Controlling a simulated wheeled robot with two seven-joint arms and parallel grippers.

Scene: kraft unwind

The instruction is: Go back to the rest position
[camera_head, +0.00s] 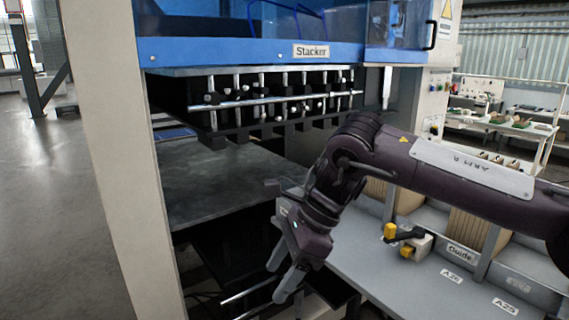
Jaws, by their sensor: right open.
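My right gripper (281,277) hangs in the lower middle of the head view, at the end of the dark arm that comes in from the right. Its two grey fingers point down and to the left, apart, with nothing seen between them. It is over the left end of the grey shelf and in front of the dark opening under the stacker (311,51). My left gripper is not in view.
A flat dark plate (215,180) lies below the stacker's row of rods. A grey shelf (365,262) with a yellow-and-black clamp (407,238) and brown stacks (463,232) is at the right. A pale post (105,130) stands left; open floor (40,200) lies beyond it.

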